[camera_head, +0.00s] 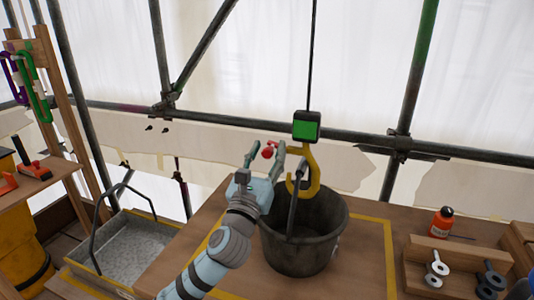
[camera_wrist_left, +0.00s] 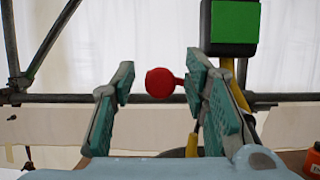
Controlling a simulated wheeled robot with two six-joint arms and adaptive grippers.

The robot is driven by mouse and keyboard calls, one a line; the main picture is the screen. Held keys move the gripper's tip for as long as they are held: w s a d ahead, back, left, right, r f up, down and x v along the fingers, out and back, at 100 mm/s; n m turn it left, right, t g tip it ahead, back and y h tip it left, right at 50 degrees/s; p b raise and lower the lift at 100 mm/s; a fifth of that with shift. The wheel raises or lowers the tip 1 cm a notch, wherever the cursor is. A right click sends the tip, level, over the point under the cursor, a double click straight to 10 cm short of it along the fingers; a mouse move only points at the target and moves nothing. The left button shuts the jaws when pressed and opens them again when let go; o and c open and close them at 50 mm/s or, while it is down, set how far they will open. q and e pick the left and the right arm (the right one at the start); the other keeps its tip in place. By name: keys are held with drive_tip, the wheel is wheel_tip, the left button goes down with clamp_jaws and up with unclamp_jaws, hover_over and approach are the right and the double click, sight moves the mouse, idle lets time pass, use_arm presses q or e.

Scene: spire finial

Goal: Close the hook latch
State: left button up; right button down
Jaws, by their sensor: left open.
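A yellow hook (camera_head: 311,172) hangs under a black block with a green face (camera_head: 306,126) on a cable. The bucket's (camera_head: 303,235) handle (camera_head: 294,197) rises to the hook; whether it sits in the hook is unclear. The red latch knob (camera_head: 269,151) sticks out to the left of the hook. My left gripper (camera_head: 264,157) is open beside the hook, its fingers around the knob. In the left wrist view the red knob (camera_wrist_left: 160,82) shows between the open fingers, nearer the right finger; contact cannot be told. The hook is mostly hidden there. My right gripper is not in view.
The bucket stands on a wooden table inside a yellow outline. A grey metal tray (camera_head: 159,238) with a raised handle is at the left. A wooden box (camera_head: 424,254), an orange bottle (camera_head: 442,221) and metal fittings are at the right. Scaffold poles (camera_head: 413,75) cross behind.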

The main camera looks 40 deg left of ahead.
use_arm(q)
clamp_jaws()
drive_tip(key=shift+f+n, duration=0.15)
drive_tip(key=shift+n, duration=0.25)
drive_tip(key=n+g+y, duration=0.1)
drive_tip(key=n, duration=0.2)
drive_tip(key=f+n+g+y+p, duration=0.1)
drive_tip(key=n+y, duration=0.1)
drive_tip(key=n, duration=0.1)
drive_tip(key=shift+w+f+p, duration=0.1)
drive_tip(key=shift+f+p, duration=0.1)
drive_tip(key=shift+p, duration=0.1)
drive_tip(key=d+f+n+g+p, duration=0.1)
drive_tip(key=n+g+p, duration=0.1)
drive_tip(key=n, duration=0.4)
drive_tip(key=d+f+n+g+p, duration=0.1)
drive_tip(key=n+g+p, duration=0.1)
drive_tip(key=n+p, duration=0.2)
drive_tip(key=w+d+f+n+g+p, duration=0.1)
drive_tip(key=n+g+p, duration=0.1)
drive_tip(key=n, duration=0.6)
drive_tip(key=shift+w+d+f+g+y+p, duration=0.1)
drive_tip(key=shift+d+g+y+p, duration=0.25)
drive_tip(key=shift+p, duration=0.2)
drive_tip(key=shift+f, duration=0.1)
